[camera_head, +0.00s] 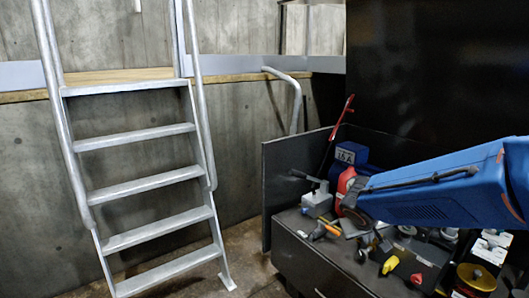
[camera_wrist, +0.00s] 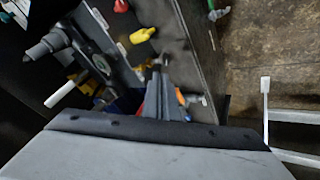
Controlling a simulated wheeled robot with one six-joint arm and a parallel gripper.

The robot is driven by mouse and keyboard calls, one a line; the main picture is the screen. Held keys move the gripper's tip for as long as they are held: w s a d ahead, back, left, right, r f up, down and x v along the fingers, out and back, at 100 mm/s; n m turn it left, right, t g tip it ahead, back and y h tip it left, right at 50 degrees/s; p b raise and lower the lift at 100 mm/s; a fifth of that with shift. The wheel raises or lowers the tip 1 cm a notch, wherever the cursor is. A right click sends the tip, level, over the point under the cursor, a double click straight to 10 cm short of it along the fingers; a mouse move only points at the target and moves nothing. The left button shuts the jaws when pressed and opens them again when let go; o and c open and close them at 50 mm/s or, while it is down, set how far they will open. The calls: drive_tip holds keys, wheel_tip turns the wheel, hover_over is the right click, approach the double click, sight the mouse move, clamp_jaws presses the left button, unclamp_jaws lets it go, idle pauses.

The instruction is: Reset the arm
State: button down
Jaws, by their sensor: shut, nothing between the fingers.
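My blue arm (camera_head: 440,195) reaches in from the right in the head view, above a dark tool-covered bench (camera_head: 318,258). In the wrist view my gripper (camera_wrist: 160,70) shows as narrow grey fingers, shut and empty, pointing toward the bench top. In the head view my gripper is hard to tell apart from the dark clutter under the arm's end. The wrist view's lower part is filled by a grey and black body that hides what lies behind it.
A yellow item (camera_head: 390,265) and several tools lie on the bench, with a red container (camera_head: 345,184) and a blue container (camera_head: 351,154) behind. A metal ladder (camera_head: 150,190) stands at the left; it also shows in the wrist view (camera_wrist: 266,100). Concrete floor (camera_head: 240,275) lies between.

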drive_tip(key=s+a+r+y, duration=0.1)
drive_tip(key=s+r+y, duration=0.1)
drive_tip(key=s, duration=1)
drive_tip(key=s+a+r+y, duration=0.1)
drive_tip(key=s+y, duration=0.1)
drive_tip(key=s, duration=1.1)
drive_tip(key=shift+a+r+m+g, duration=0.25)
drive_tip(key=shift+r+m+g, duration=0.05)
drive_tip(key=shift+r+g, duration=0.1)
drive_tip(key=shift+s, duration=0.1)
